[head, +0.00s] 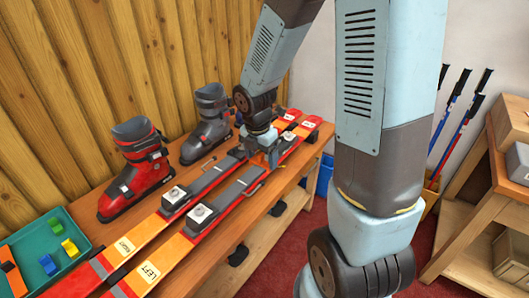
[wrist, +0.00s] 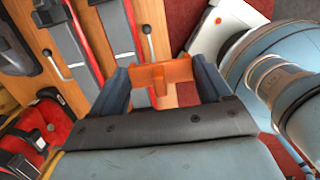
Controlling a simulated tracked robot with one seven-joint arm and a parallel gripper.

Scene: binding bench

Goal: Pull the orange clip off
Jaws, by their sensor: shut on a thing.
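The orange clip (wrist: 165,74) sits between the two fingers of my gripper (wrist: 164,82) in the wrist view, and the fingers are shut on it. In the head view my gripper (head: 268,156) is low over the far part of the skis, and I cannot make out the clip there. The right ski (head: 124,244) and left ski (head: 150,270), marked RIGHT and LEFT, lie side by side on the wooden bench (head: 262,232). In the wrist view a ski passes beside and partly behind the clip; I cannot tell whether they touch.
A red boot (head: 134,172) and a grey boot (head: 207,125) stand on the bench along the plank wall. A green tray (head: 35,240) with small yellow and blue blocks is at the near left. Ski poles (head: 462,112) and a wooden shelf (head: 470,215) are at the right.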

